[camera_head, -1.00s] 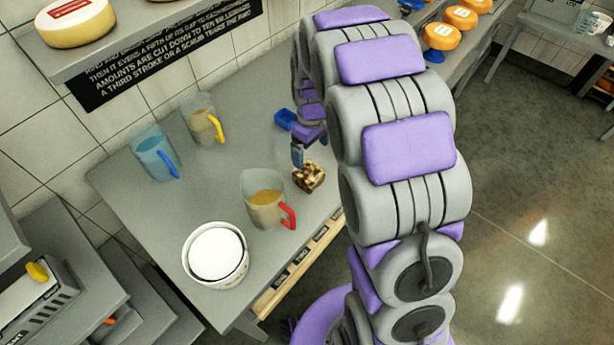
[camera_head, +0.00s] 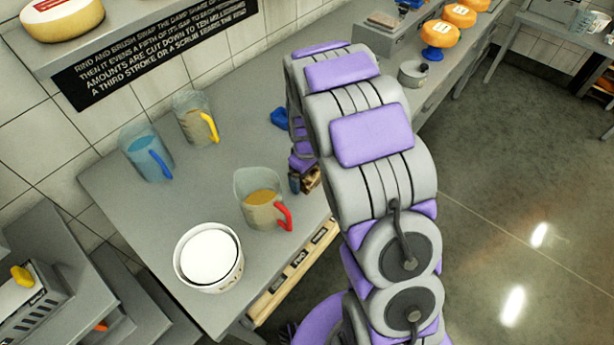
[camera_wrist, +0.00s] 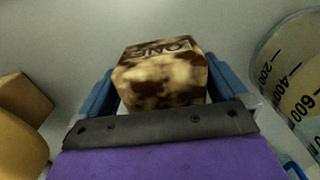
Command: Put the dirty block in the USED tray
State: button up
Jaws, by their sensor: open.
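The dirty block (camera_wrist: 160,78), mottled dark brown and cream with "ONE" on its top, sits between the two blue fingers of my gripper (camera_wrist: 158,92) in the wrist view. The fingers are open, one on each side of it; I cannot tell whether either touches it. In the head view the block (camera_head: 312,179) shows only in part, on the grey table behind my arm. My gripper (camera_head: 297,182) is low beside it and mostly hidden. I cannot make out a tray marked USED in either view.
A jug with a red handle (camera_head: 262,208) stands close left of the block. A white tub (camera_head: 209,258), a blue-handled jug (camera_head: 147,152) and a yellow-handled jug (camera_head: 195,118) are on the table (camera_head: 115,200). A labelled wooden rack (camera_head: 290,270) runs along its front edge.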

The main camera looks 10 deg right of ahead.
jog(key=shift+a, duration=0.2)
jog(key=shift+c, duration=0.2)
jog(key=shift+a, duration=0.2)
jog(key=c, duration=0.3)
jog(key=shift+d, duration=0.2)
jog(key=c, duration=0.8)
jog(key=shift+r, duration=0.15)
